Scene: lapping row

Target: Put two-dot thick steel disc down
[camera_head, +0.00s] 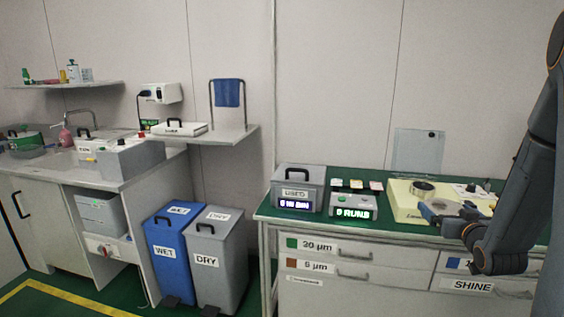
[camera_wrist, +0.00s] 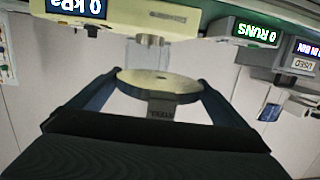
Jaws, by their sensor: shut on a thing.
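My gripper (camera_head: 437,211) is at the right of the head view, over the front of the cream machine (camera_head: 402,207). In the wrist view my gripper (camera_wrist: 161,88) is shut on a round, flat, pale metal disc (camera_wrist: 140,83), with a finger at each side. One small dark mark shows near the middle of its face; I cannot make out two dots. Whether the disc touches anything underneath cannot be told. In the head view the held disc is not clearly distinguishable from the gripper.
A round metal part (camera_head: 422,189) sits on the machine. Left of it are a display box reading 0 RUNS (camera_head: 353,208) and a grey lidded USED box (camera_head: 298,184) on the green bench top. Blue WET (camera_head: 168,250) and grey DRY (camera_head: 216,262) bins stand left of the bench.

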